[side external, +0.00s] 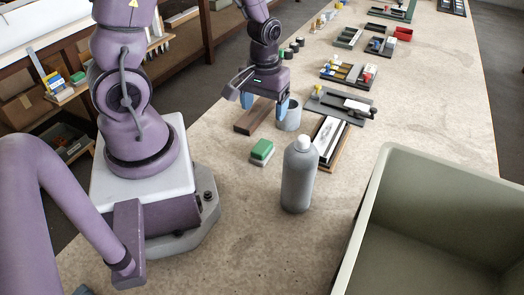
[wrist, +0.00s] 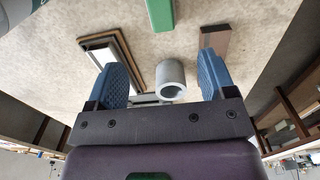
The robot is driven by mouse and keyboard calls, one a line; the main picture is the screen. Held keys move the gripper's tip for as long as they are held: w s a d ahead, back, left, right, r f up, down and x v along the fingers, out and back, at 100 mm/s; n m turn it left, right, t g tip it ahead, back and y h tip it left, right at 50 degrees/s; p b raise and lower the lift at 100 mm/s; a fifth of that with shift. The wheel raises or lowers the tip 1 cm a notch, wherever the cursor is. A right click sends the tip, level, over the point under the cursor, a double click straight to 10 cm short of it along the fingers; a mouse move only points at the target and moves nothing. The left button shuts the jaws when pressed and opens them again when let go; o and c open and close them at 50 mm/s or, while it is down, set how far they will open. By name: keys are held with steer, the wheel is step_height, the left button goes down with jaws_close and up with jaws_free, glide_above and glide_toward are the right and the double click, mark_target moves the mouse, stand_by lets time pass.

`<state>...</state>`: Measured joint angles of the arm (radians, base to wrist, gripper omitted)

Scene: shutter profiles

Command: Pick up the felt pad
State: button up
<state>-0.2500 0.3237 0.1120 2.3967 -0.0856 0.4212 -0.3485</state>
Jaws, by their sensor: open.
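A small block with a green top and pale lower layer (side external: 262,152), which looks like the felt pad, lies on the table in front of the wooden block. Its green face also shows at the top edge of the wrist view (wrist: 160,14), partly cut off. My gripper (side external: 265,107) is open and empty, with blue fingers, above the table behind the pad and apart from it. In the wrist view the fingers of my gripper (wrist: 162,74) stand wide apart, with the pad beyond them.
A grey cup (side external: 289,118) and a brown wooden block (side external: 253,117) stand close to my fingers. A grey bottle (side external: 298,178) stands right of the pad, near a framed tray (side external: 330,140). A large green-grey bin (side external: 440,235) is at the front right.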

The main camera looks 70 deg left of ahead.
mark_target(262, 146)
steer(key=f, duration=1.2)
steer(key=shift+s+d+f, duration=0.1)
steer(key=shift+s+f, duration=0.15)
steer(key=shift+f, duration=0.1)
steer(key=c, duration=1)
